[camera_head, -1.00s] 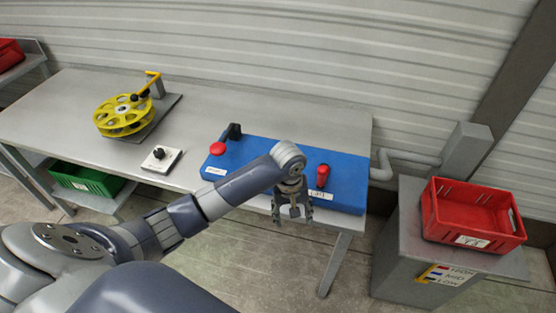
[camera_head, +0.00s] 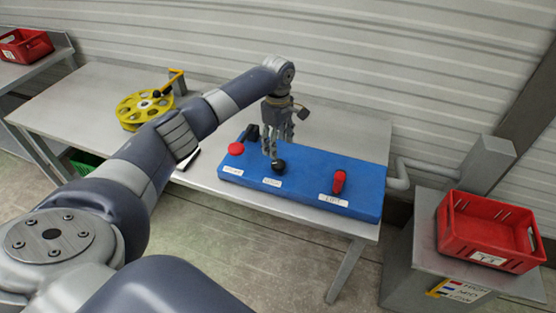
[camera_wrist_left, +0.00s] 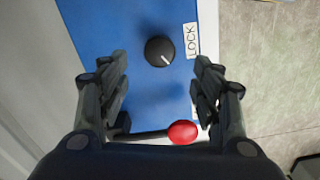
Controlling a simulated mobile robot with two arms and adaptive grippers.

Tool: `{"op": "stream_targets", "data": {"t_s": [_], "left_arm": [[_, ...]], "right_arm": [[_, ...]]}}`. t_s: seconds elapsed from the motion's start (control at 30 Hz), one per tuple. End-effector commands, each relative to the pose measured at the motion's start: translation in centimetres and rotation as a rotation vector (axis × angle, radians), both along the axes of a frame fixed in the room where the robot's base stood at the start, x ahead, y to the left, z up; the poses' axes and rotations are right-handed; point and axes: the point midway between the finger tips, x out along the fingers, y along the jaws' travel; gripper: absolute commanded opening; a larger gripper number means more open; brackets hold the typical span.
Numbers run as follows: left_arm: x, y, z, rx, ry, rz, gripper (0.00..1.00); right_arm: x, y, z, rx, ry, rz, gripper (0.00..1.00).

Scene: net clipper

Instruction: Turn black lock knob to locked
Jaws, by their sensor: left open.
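The black lock knob (camera_head: 278,166) sits on the blue panel (camera_head: 310,172), behind a small white label, in the head view. In the left wrist view the knob (camera_wrist_left: 160,51) shows whole, with a white pointer line slanting toward the lower right and a LOCK label (camera_wrist_left: 191,41) beside it. My left gripper (camera_head: 275,148) is open and points down above the panel, just behind and over the knob. In the left wrist view its fingers (camera_wrist_left: 160,85) stand apart, with the knob beyond them and nothing between them. My right gripper is not in view.
A red button (camera_head: 236,149) and a black lever lie left of the knob; a red switch (camera_head: 339,181) stands to its right. A yellow reel (camera_head: 146,108) is on the table (camera_head: 70,95). A red crate (camera_head: 456,237) sits on a grey cabinet at right.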

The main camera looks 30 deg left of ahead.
Motion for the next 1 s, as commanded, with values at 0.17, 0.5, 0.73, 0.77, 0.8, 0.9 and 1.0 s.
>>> {"op": "stream_targets", "data": {"t_s": [0.17,0.5,0.73,0.77,0.8,0.9,1.0], "left_arm": [[-0.1,-0.1,-3.5,0.000,0.004,-0.001,0.59],[0.0,-0.1,-8.0,0.000,0.000,-0.003,0.59],[0.0,-0.1,-8.4,0.000,-0.001,-0.004,0.59],[0.0,-0.1,-8.4,0.000,-0.001,-0.004,0.59],[0.0,-0.1,-8.4,0.000,-0.001,-0.004,0.59],[0.0,-0.1,-8.4,0.000,-0.001,-0.004,0.46],[0.0,-0.1,-8.3,0.000,-0.001,-0.004,0.23]], "right_arm": [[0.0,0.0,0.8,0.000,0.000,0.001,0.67],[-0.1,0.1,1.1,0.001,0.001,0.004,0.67],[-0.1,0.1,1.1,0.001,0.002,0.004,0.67],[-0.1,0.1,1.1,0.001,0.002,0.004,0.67],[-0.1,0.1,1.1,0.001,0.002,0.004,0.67],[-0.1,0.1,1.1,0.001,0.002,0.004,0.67],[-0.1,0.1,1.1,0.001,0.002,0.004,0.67]]}}
